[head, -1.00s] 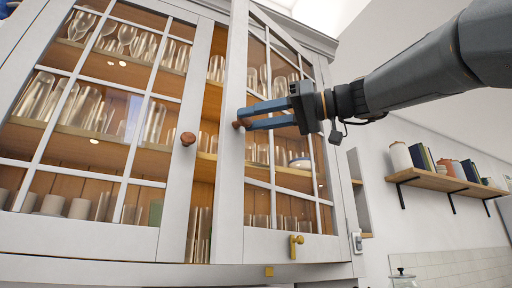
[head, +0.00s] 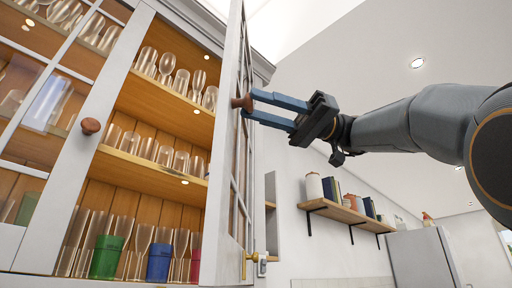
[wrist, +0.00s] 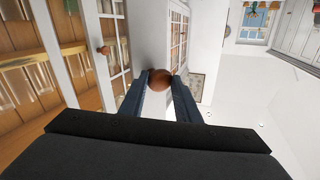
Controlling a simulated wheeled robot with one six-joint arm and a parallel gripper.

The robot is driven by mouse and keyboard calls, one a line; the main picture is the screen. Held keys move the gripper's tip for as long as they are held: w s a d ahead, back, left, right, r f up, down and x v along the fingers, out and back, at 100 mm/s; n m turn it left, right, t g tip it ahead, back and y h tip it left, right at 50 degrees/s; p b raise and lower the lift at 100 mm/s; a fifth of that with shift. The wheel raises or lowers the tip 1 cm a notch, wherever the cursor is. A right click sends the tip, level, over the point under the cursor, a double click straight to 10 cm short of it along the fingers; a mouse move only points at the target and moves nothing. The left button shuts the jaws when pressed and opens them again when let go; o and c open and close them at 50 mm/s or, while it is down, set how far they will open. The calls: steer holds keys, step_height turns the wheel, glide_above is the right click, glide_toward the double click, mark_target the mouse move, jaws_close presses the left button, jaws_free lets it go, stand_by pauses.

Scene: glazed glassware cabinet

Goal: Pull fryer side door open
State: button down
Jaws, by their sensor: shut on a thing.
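The cabinet's right glazed door (head: 235,150) has a pale frame and stands wide open, seen almost edge-on in the head view. Its round brown knob (head: 243,102) is between the fingertips of my gripper (head: 250,106). In the wrist view the knob (wrist: 160,78) sits between both blue fingers, and my gripper (wrist: 161,86) is shut on it. The left glazed door (head: 60,115) is shut, with its own brown knob (head: 90,126). No fryer shows in these views.
Wooden shelves (head: 150,170) inside hold rows of clear glasses, with a green cup (head: 106,257) and a blue cup (head: 159,262) on the lowest visible one. A wall shelf (head: 345,214) with jars and books is right of the cabinet, below my arm.

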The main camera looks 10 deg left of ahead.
steer(key=c, duration=1.4)
jaws_free()
steer(key=shift+s, duration=0.1)
steer(key=shift+o, duration=0.2)
steer(key=b+v, duration=0.4)
steer(key=v, duration=0.4)
steer(key=shift+c, duration=0.4)
